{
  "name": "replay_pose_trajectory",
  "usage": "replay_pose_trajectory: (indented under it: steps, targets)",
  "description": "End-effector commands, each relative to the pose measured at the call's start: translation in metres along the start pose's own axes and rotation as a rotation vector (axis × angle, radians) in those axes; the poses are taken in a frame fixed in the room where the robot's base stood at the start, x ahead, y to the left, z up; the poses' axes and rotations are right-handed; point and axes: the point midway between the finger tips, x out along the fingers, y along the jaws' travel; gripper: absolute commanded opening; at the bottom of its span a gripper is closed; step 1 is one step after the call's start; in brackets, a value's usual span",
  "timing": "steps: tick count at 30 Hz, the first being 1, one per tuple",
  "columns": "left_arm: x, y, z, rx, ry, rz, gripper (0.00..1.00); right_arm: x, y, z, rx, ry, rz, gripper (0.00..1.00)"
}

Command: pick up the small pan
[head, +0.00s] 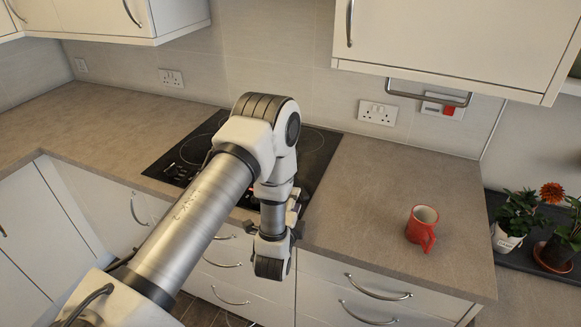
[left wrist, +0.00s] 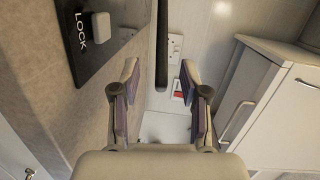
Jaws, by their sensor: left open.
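A dark straight bar (left wrist: 161,40), which looks like the small pan's handle, comes down from the top edge in the left wrist view. Its end lies in line with the gap between the fingertips of my left gripper (left wrist: 162,82). That gripper is open, with a finger on each side of the bar; I see no contact. The pan's body is out of the left wrist view. In the head view my arm covers the middle of the black hob (head: 318,150), and no pan shows. My right gripper is in neither view.
A red mug (head: 422,226) stands on the counter (head: 365,190) to the right of the hob. Potted plants (head: 508,238) are at the far right. Wall cabinets (head: 455,40) overhang the back. The counter left of the hob is clear.

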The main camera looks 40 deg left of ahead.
Motion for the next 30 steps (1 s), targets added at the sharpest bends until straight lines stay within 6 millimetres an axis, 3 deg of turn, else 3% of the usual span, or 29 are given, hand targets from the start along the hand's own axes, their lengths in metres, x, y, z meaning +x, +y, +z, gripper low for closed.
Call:
replay_pose_trajectory:
  steps: [6, 9, 16, 17, 20, 30]
  targets:
    - [0.035, -0.006, -0.002, 0.0, 0.0, 0.0, 0.45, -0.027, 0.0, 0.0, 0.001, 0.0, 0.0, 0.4]
    - [0.05, -0.002, -0.001, -0.001, -0.001, 0.001, 0.45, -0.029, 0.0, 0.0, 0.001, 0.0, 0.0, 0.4]
    - [0.054, 0.001, -0.001, -0.001, 0.001, 0.004, 0.45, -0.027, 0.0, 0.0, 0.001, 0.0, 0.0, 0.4]
    - [0.054, 0.001, -0.002, -0.001, 0.001, 0.004, 0.38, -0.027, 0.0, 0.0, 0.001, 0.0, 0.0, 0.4]
    - [0.054, 0.001, -0.002, -0.001, 0.001, 0.004, 0.02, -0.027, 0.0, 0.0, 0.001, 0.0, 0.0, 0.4]
    - [0.054, -0.001, -0.002, -0.001, 0.002, 0.0, 0.0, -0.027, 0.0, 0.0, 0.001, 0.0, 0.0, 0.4]
